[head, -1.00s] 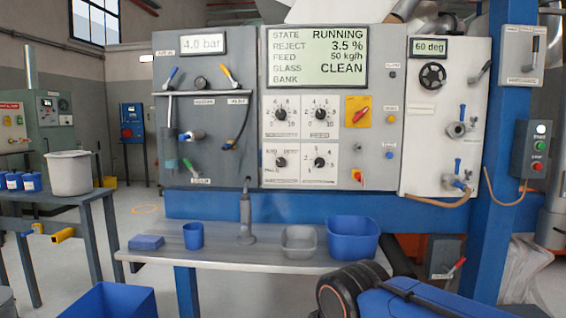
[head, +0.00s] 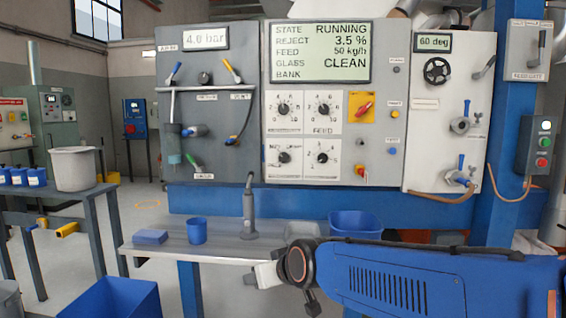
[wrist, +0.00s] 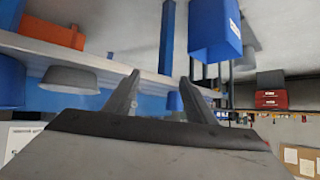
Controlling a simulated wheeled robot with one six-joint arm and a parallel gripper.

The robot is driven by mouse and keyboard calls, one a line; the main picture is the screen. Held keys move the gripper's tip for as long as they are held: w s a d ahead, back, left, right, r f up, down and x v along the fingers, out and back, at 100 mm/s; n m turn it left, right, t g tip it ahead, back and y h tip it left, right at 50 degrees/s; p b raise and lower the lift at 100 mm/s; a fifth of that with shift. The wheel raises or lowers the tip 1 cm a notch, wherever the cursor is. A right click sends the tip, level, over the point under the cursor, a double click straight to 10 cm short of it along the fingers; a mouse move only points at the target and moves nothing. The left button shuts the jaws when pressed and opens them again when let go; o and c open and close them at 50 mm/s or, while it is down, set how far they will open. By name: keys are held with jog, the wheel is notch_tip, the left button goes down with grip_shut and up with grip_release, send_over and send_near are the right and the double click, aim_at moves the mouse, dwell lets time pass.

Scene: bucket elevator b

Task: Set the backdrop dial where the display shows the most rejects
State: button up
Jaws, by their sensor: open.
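The display (head: 320,53) on the grey panel reads RUNNING, REJECT 3.5 %, FEED 50 kg/h and GLASS CLEAN, with BANK blank. Below it are two upper dials, left (head: 283,109) and right (head: 323,109), and two lower dials, left (head: 284,157) and right (head: 322,157). The upper right one seems labelled FEED. The other labels are too small to read, so I cannot tell which is the backdrop dial. My gripper is open and empty in the wrist view (wrist: 160,77), over the bench area. It is below the dials, touching none.
A yellow plate with a red switch (head: 362,108) is right of the upper dials. The bench (head: 215,250) holds a blue cup (head: 197,231), a grey standing tool (head: 249,210) and a blue bin (head: 355,224). A blue crate (head: 110,298) is on the floor.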

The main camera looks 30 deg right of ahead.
jog(key=w+d+r+m+t+h, duration=0.1)
jog(key=w+d+r+t+h, duration=0.2)
jog(key=w, duration=0.4)
jog(key=w+d+r+m+t, duration=0.1)
jog(key=w+d+r+t, duration=0.1)
jog(key=w+r, duration=0.45)
jog(key=m+t+h, duration=0.3)
jog(key=m+h, duration=0.2)
jog(key=h, duration=0.5)
send_near(284, 158)
jog(key=x, duration=0.8)
jog(key=shift+w+a, duration=0.1)
jog(key=c, duration=1)
